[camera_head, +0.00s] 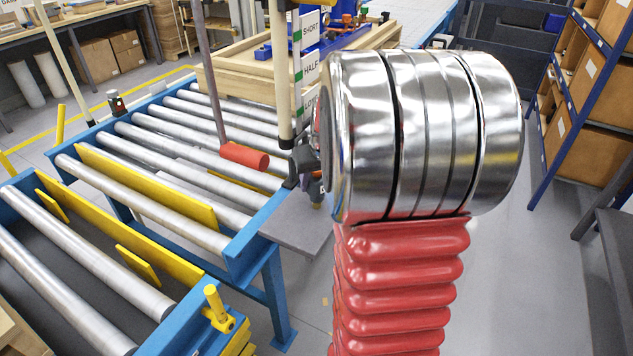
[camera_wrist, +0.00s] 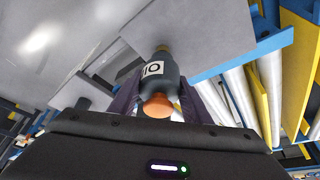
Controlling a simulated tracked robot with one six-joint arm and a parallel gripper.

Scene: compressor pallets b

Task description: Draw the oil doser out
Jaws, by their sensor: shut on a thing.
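The oil doser (camera_wrist: 160,72) looks like a small dark grey bottle with a white label, an orange end towards the wrist camera and a brass-coloured far end. In the wrist view, my gripper (camera_wrist: 158,88) is shut on it, a finger on either side of the body. In the head view, my gripper (camera_head: 307,168) is mostly hidden behind my own arm, near the right end of the roller conveyor. Only a small part of what it holds shows there, above a grey plate (camera_head: 292,228). I cannot tell whether the doser touches anything besides the fingers.
The roller conveyor (camera_head: 150,150) fills the left, with a red cylinder (camera_head: 244,156) on a rod above it. A wooden crate (camera_head: 228,75) with blue machinery stands behind, beside a post with signs. A blue rack with boxes (camera_head: 560,100) stands right. Floor there is clear.

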